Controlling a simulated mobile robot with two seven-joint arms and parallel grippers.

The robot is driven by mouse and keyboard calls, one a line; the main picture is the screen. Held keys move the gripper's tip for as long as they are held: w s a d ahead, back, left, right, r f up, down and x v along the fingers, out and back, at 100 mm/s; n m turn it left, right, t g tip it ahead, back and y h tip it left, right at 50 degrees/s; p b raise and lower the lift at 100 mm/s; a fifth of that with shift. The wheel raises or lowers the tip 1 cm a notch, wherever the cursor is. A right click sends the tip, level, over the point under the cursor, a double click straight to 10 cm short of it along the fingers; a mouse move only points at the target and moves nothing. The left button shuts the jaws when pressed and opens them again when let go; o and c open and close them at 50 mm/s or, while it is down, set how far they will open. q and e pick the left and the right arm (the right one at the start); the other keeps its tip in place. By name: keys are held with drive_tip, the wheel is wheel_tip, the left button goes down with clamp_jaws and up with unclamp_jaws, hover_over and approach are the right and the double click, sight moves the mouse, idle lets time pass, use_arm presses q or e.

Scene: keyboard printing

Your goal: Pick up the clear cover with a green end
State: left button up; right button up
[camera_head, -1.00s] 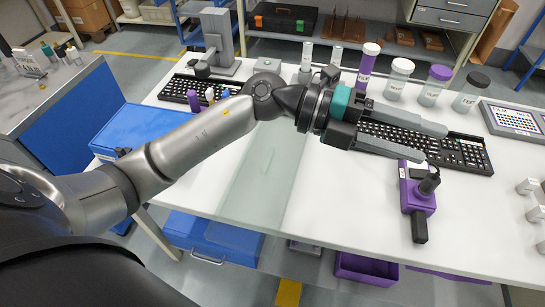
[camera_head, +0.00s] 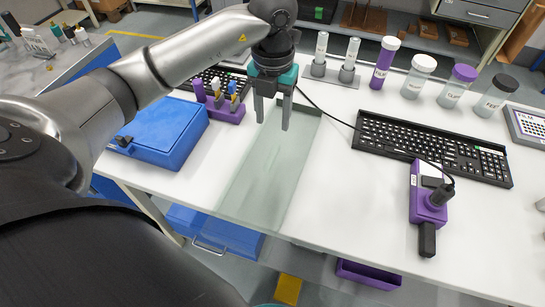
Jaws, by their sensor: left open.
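The clear cover (camera_head: 262,180) is a long, see-through, pale green sheet lying on the white table. Its near end reaches the table's front edge, and its far part runs under my left gripper. My right gripper is not in view.
A black keyboard (camera_head: 430,148) and a purple device (camera_head: 429,200) with a black cable lie to the right. Several capped tubes, including a purple one (camera_head: 384,62), stand at the back. A blue case (camera_head: 153,130) and a purple holder (camera_head: 222,107) are left.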

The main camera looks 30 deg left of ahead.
use_arm(q)
hover_over(272, 154)
wheel_tip(272, 154, down, 6)
drive_tip(key=shift+w+d+f+b, duration=0.1)
drive_tip(key=shift+f+b, duration=0.05)
drive_tip(key=shift+b, duration=0.25)
wheel_tip(272, 154, down, 5)
drive_tip(key=shift+f+b, duration=0.1)
drive_tip(key=shift+b, duration=0.35)
clamp_jaws()
idle(0.9)
